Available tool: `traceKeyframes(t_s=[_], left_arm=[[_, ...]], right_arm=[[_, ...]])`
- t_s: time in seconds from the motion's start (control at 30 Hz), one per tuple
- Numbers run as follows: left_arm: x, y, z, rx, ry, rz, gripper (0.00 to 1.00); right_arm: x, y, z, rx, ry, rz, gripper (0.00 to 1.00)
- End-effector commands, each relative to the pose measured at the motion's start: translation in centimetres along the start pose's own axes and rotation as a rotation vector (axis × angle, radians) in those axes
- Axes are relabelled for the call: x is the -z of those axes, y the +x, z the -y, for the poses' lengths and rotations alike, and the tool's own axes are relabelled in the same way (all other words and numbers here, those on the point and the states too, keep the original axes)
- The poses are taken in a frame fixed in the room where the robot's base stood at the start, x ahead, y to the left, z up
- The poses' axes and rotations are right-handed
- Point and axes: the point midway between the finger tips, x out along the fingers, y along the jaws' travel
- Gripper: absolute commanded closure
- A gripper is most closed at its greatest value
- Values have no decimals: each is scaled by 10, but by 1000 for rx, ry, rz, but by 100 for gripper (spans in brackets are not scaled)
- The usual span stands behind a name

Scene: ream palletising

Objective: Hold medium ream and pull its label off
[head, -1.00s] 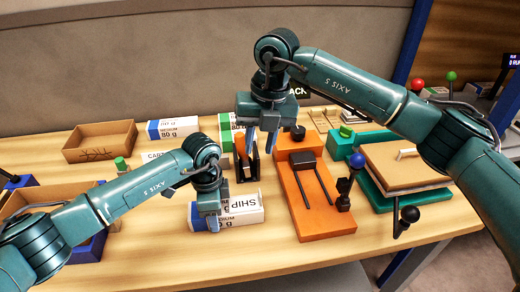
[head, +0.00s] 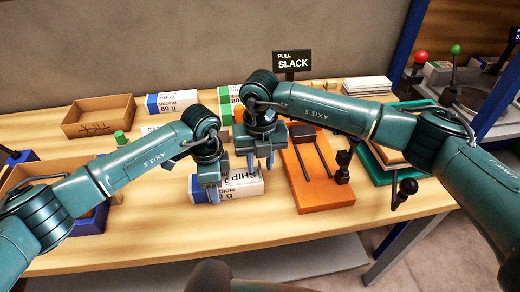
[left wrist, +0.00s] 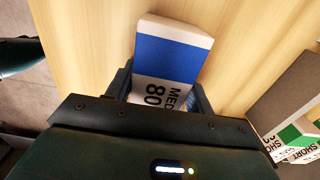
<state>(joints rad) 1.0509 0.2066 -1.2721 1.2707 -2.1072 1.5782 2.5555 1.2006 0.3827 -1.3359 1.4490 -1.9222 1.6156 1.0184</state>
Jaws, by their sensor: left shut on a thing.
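The medium ream (head: 237,204), white with a blue band, lies on the table at front centre. Black "SHIP" lettering shows on its label (head: 243,177) at the right part. My left gripper (head: 208,194) is shut on the ream near its left end. The left wrist view shows the ream (left wrist: 172,50) between the fingers, with "MED" and "80" partly readable. My right gripper (head: 260,162) points down just above and behind the ream's right end. Its two fingers look apart with nothing between them. Whether they touch the label is not clear.
An orange fixture (head: 318,186) with black rods stands close to the right. Another medium ream (head: 172,102) and an open cardboard tray (head: 98,116) are behind to the left. A sign (head: 292,61) reads "PULL SLACK". The front table strip (head: 180,246) is clear.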

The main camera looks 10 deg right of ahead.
Motion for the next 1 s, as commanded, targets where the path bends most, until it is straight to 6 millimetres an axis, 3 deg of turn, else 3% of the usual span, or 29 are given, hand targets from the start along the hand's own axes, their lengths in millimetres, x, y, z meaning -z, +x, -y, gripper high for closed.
traceKeyframes(t_s=[0.33,0.7,1.0], left_arm=[[0,0,0,0,0,0,75],[0,0,0,0,0,0,75],[0,0,0,0,1,-1,75]], right_arm=[[0,4,0,-1,-1,0,71],[0,4,0,-1,-1,0,100],[0,4,0,-1,-1,0,100]])
